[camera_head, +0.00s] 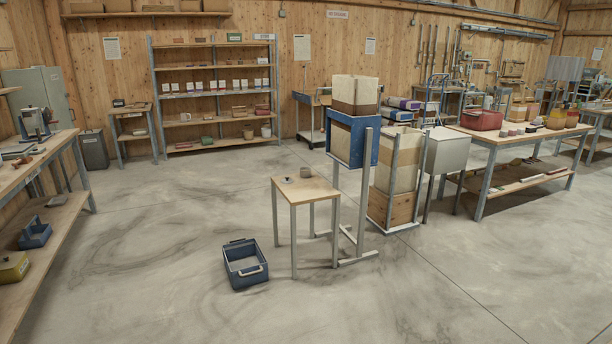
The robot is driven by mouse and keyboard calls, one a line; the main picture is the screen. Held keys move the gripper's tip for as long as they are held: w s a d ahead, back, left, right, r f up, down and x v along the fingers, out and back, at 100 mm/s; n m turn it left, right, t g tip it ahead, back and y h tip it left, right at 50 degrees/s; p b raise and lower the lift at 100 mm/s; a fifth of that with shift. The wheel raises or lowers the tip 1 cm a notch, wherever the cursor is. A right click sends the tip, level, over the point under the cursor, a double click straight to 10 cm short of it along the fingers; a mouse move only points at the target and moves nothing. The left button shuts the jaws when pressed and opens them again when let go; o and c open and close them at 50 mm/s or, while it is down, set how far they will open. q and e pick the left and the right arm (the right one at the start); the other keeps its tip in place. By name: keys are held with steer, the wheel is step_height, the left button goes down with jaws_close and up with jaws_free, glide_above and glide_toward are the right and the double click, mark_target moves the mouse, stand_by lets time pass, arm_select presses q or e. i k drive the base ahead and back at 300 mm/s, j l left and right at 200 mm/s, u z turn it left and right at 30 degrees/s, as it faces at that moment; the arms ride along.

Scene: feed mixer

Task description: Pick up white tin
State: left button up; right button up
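Several small, whitish tin-like containers stand in a row on a middle shelf of the rack against the back wall; one is near the row's left end (190,86). They are too small to tell apart clearly, and I cannot tell which is the white tin. Neither of my grippers shows in the head view.
A blue crate (245,265) sits on the floor left of the small table. A blue-framed hopper stand (352,145) is right behind it. A workbench (30,170) runs along the left. Open concrete floor (170,215) lies before the rack (215,70).

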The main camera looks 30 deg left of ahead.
mark_target(305, 171)
steer(key=i+j+u, duration=0.25)
steer(key=i+j, duration=0.5)
steer(key=i+j+u, duration=0.2)
steer(key=i+j, duration=0.45)
steer(key=i, duration=0.2)
